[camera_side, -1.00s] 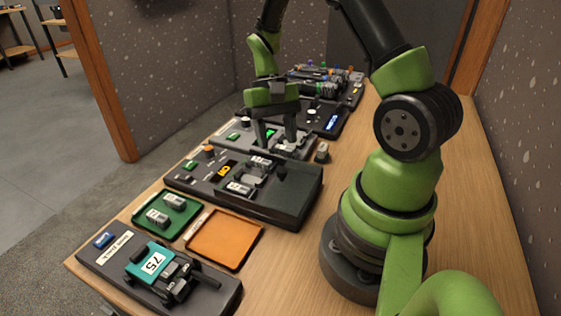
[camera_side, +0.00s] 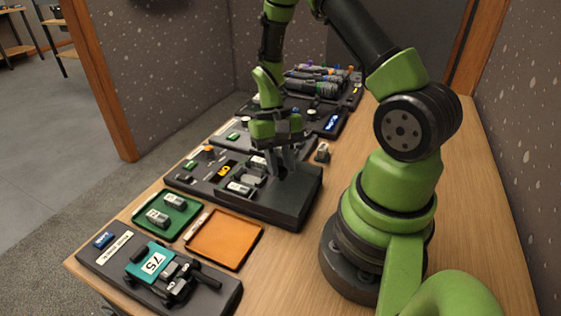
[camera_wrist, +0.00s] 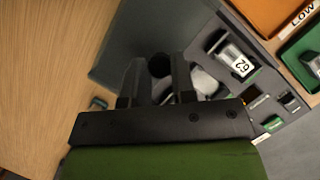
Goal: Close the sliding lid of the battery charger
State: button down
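The battery charger (camera_side: 292,208) is a dark grey box in the middle of the bench in the side view. A white-labelled battery (camera_side: 240,187) sits in its open bay; it also shows in the wrist view, marked 62 (camera_wrist: 238,62). Another light grey cell is partly hidden behind a finger. The dark sliding lid (camera_wrist: 128,40) fills the upper middle of the wrist view, with a round black knob (camera_wrist: 160,64) on it. My gripper (camera_wrist: 158,72) is open, its two fingers on either side of the knob. Contact with the knob cannot be told. In the side view my gripper (camera_side: 284,168) hides the knob.
An orange tray (camera_side: 226,238) and a green tray with batteries (camera_side: 185,230) lie in front of the charger. A tester with a teal plate (camera_side: 138,253) is at the near left. More panels and coloured cells stand behind. A small grey block (camera_side: 322,153) stands right of the panels.

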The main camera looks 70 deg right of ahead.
jog(key=w, duration=1)
jog(key=shift+w, duration=0.3)
jog(key=c, duration=0.9)
grip_release()
jog(key=shift+c, duration=0.2)
jog(key=shift+r, duration=0.1)
jog(key=v, duration=0.9)
jog(key=shift+r, duration=0.4)
jog(key=shift+w+d, duration=0.1)
jog(key=shift+d, duration=0.05)
